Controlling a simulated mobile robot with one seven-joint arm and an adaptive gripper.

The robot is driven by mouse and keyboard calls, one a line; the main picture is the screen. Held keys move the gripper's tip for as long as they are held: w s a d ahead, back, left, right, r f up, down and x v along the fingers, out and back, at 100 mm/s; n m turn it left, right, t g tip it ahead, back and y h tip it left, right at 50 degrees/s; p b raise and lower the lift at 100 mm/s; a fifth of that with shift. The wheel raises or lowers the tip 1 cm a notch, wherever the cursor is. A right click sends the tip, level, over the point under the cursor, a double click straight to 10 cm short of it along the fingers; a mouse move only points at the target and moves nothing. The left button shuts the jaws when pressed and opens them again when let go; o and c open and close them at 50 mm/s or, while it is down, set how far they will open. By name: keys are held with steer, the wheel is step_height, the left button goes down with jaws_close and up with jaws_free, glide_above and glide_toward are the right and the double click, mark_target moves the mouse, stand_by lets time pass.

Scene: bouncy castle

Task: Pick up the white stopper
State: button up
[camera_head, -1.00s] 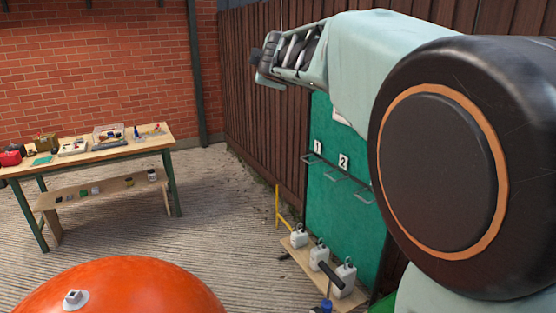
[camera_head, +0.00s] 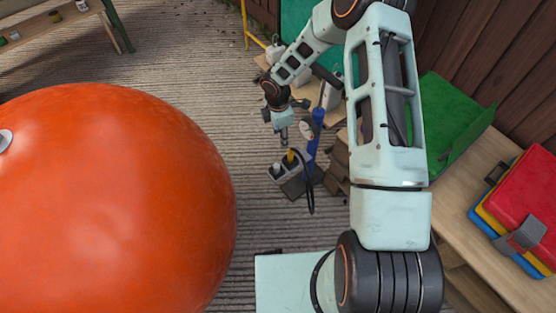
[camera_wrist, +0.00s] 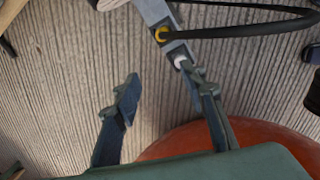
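A small white stopper (camera_head: 277,168) sits at the left of a grey block (camera_head: 293,186) with a yellow fitting (camera_head: 290,157), on the ground right of the orange ball (camera_head: 120,200). In the wrist view the white stopper (camera_wrist: 180,62) is beside the yellow fitting (camera_wrist: 162,35) on the grey block. My gripper (camera_head: 283,138) is above the block in the head view. In the wrist view my gripper (camera_wrist: 163,88) has its fingers apart with nothing between them. The right fingertip appears close to the stopper; contact cannot be told.
A blue upright pump (camera_head: 314,138) and a black hose (camera_head: 309,188) are beside the block. The orange ball bulges close on the left, with a white fitting (camera_head: 5,140) on it. A wooden bench (camera_head: 478,232) with a red, yellow and blue case (camera_head: 520,200) is at right. Ground between is clear.

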step_height(320, 180, down, 4)
steer(key=s+f+g, duration=0.1)
steer(key=s, duration=0.2)
steer(key=b, duration=0.2)
glide_above(277, 165)
steer(key=shift+y, duration=0.3)
step_height(277, 165, down, 5)
steer(key=shift+s+d+r, duration=0.1)
steer(key=shift+d+r, duration=0.05)
steer(key=f, duration=0.1)
steer(key=f+b, duration=0.1)
steer(key=f, duration=0.1)
steer(key=f+b, duration=0.1)
steer(key=f, duration=0.1)
steer(key=shift+a, duration=0.25)
steer(key=shift+c, duration=0.3)
steer(key=c, duration=0.9)
